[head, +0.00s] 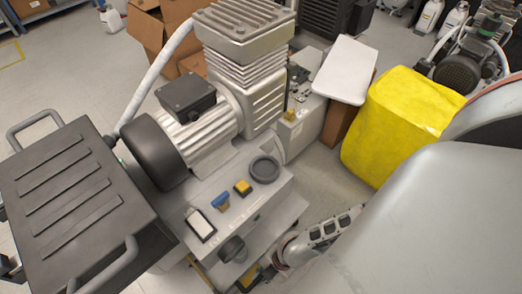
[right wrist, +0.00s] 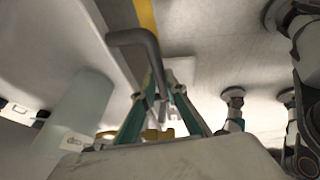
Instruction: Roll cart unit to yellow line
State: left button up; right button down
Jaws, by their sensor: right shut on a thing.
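The cart unit (head: 222,188) fills the middle of the head view. It carries a grey ribbed compressor, a dark motor and a panel with blue and yellow parts. A black box with handles (head: 75,195) is at its left. In the right wrist view, my right gripper (right wrist: 162,90) has teal fingers shut on a dark bent handle bar (right wrist: 138,37). In the head view, my right arm reaches the cart's lower front, where the grip is hard to see. A yellow stripe (right wrist: 147,14) shows in the right wrist view. My left gripper is not clearly seen.
A yellow block-shaped thing (head: 400,115) and a white-topped box (head: 343,70) stand right of the cart. Cardboard boxes (head: 160,30) are behind it. Another compressor (head: 465,70) is at the upper right. Open floor (head: 60,85) lies at the upper left, with a yellow floor marking (head: 12,55).

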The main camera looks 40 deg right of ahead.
jog(key=shift+s+d+f, duration=0.1)
jog(key=shift+s+f, duration=0.15)
jog(key=shift+s, duration=0.45)
jog(key=c, duration=2.1)
grip_release()
jog(key=shift+o, duration=0.3)
jog(key=shift+w+r, duration=0.1)
jog(key=shift+w, duration=0.05)
jog(key=shift+w+r, duration=0.1)
jog(key=shift+w, duration=0.1)
jog(key=v, duration=0.7)
jog(key=shift+r, duration=0.15)
jog(key=shift+s+d, duration=0.1)
